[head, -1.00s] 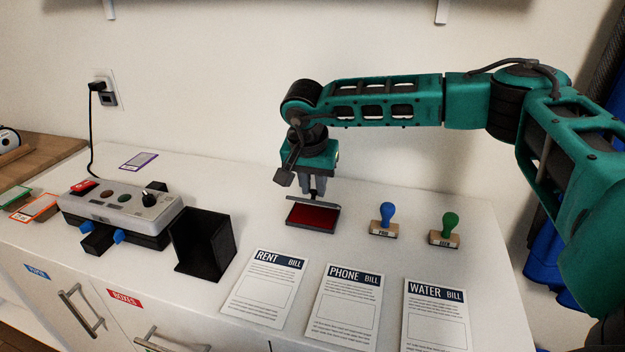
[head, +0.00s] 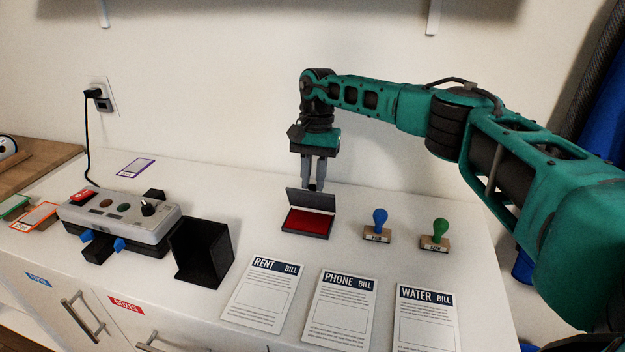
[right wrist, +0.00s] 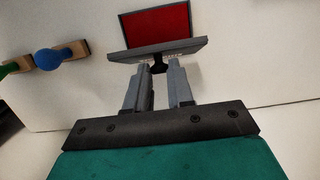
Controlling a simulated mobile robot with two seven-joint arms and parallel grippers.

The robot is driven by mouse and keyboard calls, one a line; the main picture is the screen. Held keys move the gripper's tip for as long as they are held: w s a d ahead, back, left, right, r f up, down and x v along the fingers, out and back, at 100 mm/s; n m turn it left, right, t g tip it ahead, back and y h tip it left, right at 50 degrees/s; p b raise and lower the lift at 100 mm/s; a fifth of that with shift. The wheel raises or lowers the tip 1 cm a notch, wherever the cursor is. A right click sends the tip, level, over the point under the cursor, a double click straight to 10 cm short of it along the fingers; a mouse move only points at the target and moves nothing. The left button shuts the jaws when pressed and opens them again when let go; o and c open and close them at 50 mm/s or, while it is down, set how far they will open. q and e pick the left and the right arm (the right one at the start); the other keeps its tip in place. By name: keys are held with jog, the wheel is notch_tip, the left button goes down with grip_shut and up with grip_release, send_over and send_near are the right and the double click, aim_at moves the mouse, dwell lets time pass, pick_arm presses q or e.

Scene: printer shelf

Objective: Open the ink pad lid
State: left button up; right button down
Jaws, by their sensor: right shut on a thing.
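The ink pad (head: 305,223) lies on the white counter with its red pad exposed. Its dark lid (head: 311,200) stands raised along the back edge, tilted up from the base. In the right wrist view the red pad (right wrist: 158,24) shows beyond the lid (right wrist: 160,49), which is seen from behind. My right gripper (head: 314,184) is behind the lid, pointing down. Its fingers (right wrist: 160,70) are close together on a small black tab (right wrist: 158,67) at the lid's edge. My left gripper is not in view.
A blue-handled stamp (head: 379,222) and a green-handled stamp (head: 437,234) stand to the right. Rent, phone and water bills (head: 337,305) lie in front. A black open holder (head: 202,254) and a grey control box (head: 120,217) are to the left.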

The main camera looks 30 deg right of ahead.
jog(key=shift+d, duration=0.1)
dwell(0.4)
jog(key=c, duration=1)
grip_release()
jog(key=shift+w, duration=0.1)
jog(key=shift+w+d+r+p, duration=0.3)
jog(key=shift+d+r, duration=0.05)
jog(key=shift+r, duration=1.75)
jog(key=shift+w+d+r+p, duration=0.3)
jog(key=shift+w+d+r, duration=0.05)
jog(key=shift+r, duration=1.75)
jog(key=shift+w+d+r+p, duration=0.3)
jog(key=shift+d+r, duration=0.05)
jog(key=shift+r, duration=1.75)
